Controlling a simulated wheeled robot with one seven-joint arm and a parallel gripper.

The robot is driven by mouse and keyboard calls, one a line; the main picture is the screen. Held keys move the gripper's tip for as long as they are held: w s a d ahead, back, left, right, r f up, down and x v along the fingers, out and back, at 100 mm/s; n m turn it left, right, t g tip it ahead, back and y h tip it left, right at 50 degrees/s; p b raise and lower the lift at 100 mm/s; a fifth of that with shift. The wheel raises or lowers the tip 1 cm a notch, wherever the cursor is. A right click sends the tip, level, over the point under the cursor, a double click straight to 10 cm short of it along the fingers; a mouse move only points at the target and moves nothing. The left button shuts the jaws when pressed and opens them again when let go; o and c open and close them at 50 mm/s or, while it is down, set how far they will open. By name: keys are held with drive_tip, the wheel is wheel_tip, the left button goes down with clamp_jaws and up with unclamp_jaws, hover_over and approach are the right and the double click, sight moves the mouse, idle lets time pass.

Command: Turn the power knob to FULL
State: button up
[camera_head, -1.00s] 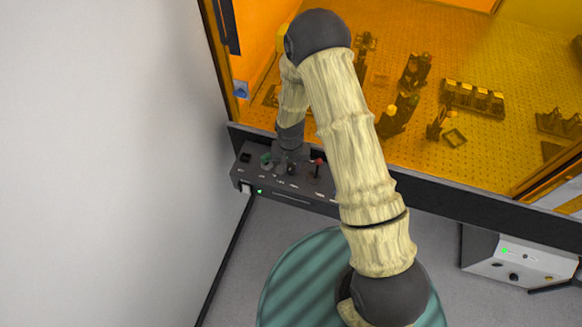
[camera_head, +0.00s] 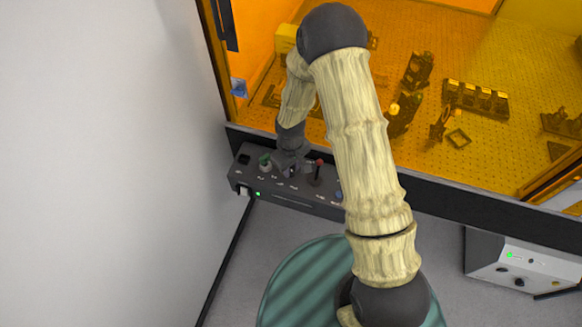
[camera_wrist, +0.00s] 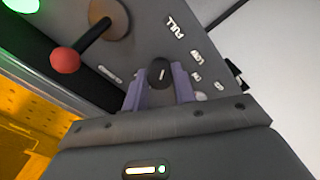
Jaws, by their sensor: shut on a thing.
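The power knob (camera_wrist: 160,73) is a small dark round knob with a short white line on its face, seen in the wrist view. The line runs nearly up and down, its top leaning slightly right. The FULL label (camera_wrist: 174,27) is printed above it, and the LOW label (camera_wrist: 197,58) is to its right. My gripper (camera_wrist: 161,84) has its two purple fingers on either side of the knob, shut on it. In the head view my gripper (camera_head: 291,166) is down at the control box (camera_head: 318,205) and hides the knob.
A red-tipped lever (camera_wrist: 65,60) stands to the left of the knob; the red tip also shows in the head view (camera_head: 319,162). A green knob (camera_head: 265,160) is left of my gripper. The orange enclosure rises behind the box, with a white wall at left.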

drive_tip(key=shift+n, duration=0.3)
drive_tip(key=o, duration=1)
wheel_tip(320, 180, up, 17)
drive_tip(key=b, duration=0.2)
drive_tip(key=shift+a+r, duration=0.2)
drive_tip(key=shift+s, duration=0.1)
